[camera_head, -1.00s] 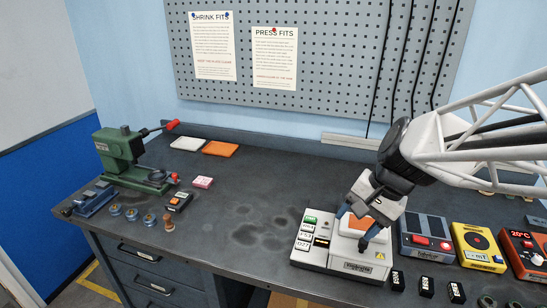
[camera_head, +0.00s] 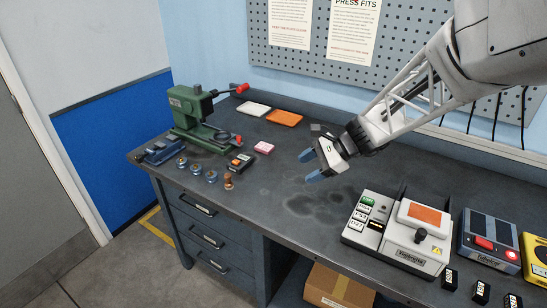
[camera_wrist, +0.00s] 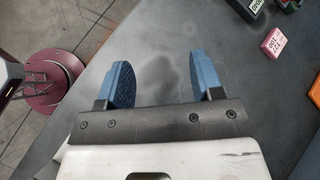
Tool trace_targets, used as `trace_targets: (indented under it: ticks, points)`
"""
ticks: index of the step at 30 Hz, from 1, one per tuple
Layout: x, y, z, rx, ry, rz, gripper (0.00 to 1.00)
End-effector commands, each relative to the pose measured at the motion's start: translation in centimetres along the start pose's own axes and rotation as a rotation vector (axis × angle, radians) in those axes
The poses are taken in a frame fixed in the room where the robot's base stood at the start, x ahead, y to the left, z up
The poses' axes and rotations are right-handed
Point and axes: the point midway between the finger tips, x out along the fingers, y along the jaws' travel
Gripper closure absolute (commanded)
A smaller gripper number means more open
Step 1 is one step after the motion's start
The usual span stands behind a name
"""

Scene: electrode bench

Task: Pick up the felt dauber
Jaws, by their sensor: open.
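A small upright orange-brown piece (camera_head: 228,181) stands near the bench's front left edge; it may be the felt dauber, but it is too small to be sure. It is not visible in the wrist view. My gripper (camera_head: 310,167) is open and empty above the middle of the bench, well to the right of that piece. In the wrist view its two blue fingers (camera_wrist: 163,75) are spread wide with only dark bench top between them.
Several blue-ringed discs (camera_head: 196,169) stand left of the brown piece. A white machine (camera_head: 398,233) stands right. The bench top (camera_head: 300,205) between is clear.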

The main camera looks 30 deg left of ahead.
Motion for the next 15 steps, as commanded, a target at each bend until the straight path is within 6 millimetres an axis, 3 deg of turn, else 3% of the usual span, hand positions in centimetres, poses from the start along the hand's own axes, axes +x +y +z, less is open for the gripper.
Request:
trace_targets:
  ticks: [15]
  points:
    - [15.2, -8.3, -0.9, 0.266, -0.233, -0.012, 0.4]
